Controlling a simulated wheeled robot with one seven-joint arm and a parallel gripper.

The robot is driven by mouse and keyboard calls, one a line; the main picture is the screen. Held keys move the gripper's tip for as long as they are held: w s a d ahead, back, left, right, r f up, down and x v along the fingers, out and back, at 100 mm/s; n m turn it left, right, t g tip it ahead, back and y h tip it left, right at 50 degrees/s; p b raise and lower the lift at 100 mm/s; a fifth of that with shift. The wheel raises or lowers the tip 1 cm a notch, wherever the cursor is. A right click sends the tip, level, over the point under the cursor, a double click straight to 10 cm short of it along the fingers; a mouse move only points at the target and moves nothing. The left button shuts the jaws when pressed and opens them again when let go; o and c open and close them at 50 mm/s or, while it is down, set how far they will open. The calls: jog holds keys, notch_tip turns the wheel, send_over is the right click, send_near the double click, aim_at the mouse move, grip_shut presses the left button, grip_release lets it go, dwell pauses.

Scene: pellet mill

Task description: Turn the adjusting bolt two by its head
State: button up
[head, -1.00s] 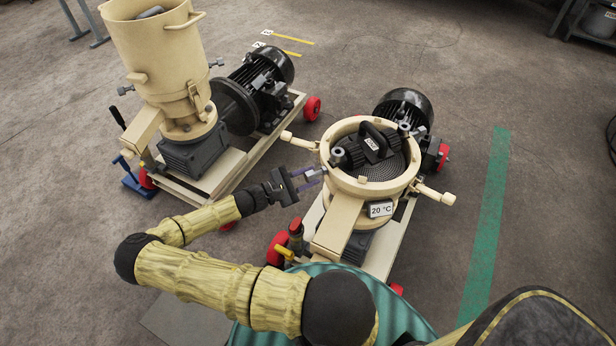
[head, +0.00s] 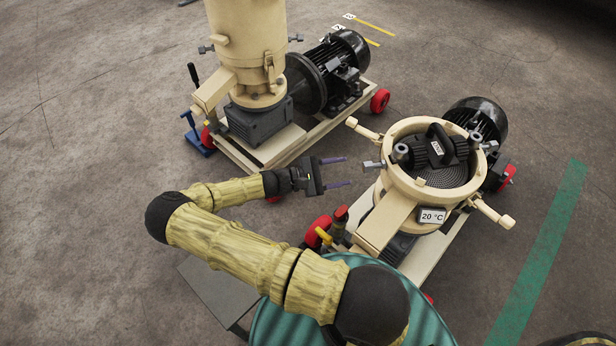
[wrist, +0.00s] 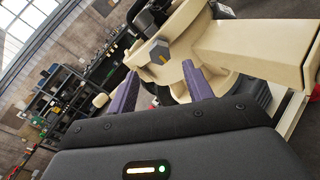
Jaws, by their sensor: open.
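An adjusting bolt (head: 373,165) with a grey head sticks out to the left from the cream ring (head: 392,182) of the near, open mill. No number shows on it. My gripper (head: 344,172) is open and empty, just left of the bolt head, with a gap between. In the wrist view, the grey bolt head (wrist: 158,51) is beyond and between the purple fingertips of my gripper (wrist: 160,75). Another bolt (head: 490,147) shows on the right of the ring.
A roller assembly with a black handle (head: 440,144) sits inside the ring. A 20 °C display (head: 432,216) is on the front. Cream arms (head: 364,129) stick out. A taller mill (head: 250,50) stands behind left.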

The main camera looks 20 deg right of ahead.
jog(key=v, duration=0.9)
jog(key=shift+a+b, duration=0.25)
jog(key=shift+b, duration=0.05)
